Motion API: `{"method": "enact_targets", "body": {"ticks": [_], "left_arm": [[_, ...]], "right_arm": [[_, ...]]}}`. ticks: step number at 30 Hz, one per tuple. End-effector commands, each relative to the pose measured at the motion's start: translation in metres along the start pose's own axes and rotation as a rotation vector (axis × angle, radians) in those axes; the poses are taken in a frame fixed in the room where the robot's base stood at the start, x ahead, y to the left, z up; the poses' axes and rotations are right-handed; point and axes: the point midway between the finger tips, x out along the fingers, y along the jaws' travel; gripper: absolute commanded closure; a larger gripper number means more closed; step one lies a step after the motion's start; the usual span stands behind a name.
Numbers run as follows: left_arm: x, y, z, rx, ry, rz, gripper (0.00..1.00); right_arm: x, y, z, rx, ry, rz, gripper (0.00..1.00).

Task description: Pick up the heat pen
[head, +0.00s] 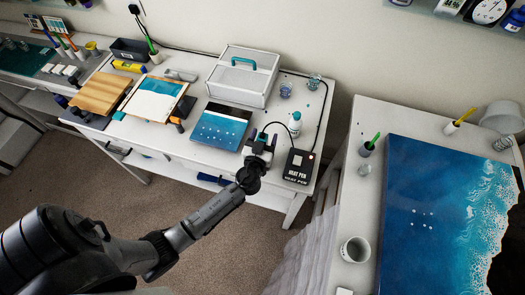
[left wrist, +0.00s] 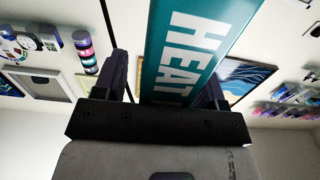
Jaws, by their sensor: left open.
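The heat pen (left wrist: 195,45) is a teal body with white "HEAT" lettering. In the left wrist view it stands between the two dark fingers of my left gripper (head: 259,142), which is open around it. In the head view the gripper is at the right part of the white table, between a blue wave panel (head: 219,128) and the black heat pen box (head: 299,165). The pen is mostly hidden by the gripper there, with a little teal showing. A black cable curves from the box area toward the gripper. My right gripper is out of view.
A white case with a teal handle (head: 243,75) stands behind the gripper. A small bottle (head: 294,124) and cups (head: 286,89) are to its right. A wooden board (head: 101,93) lies left. A second table with a large blue resin panel (head: 430,215) is at the right.

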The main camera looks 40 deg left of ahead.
Motion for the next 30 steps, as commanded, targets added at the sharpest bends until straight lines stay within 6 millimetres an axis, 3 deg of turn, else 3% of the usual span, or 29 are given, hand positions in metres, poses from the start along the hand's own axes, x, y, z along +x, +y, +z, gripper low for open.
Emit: {"method": "enact_targets", "body": {"ticks": [5, 22, 30], "left_arm": [[0.0, 0.0002, 0.0003, 0.0, 0.0, 0.0, 0.35], [-0.0003, 0.0003, 0.0001, 0.0, 0.0, 0.0, 0.89], [-0.0001, 0.0004, -0.0016, -0.001, 0.001, 0.0, 0.89]], "right_arm": [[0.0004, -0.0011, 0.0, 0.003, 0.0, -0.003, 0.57], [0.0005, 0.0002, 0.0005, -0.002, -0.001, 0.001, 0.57], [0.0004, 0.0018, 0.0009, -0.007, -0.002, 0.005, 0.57]]}}
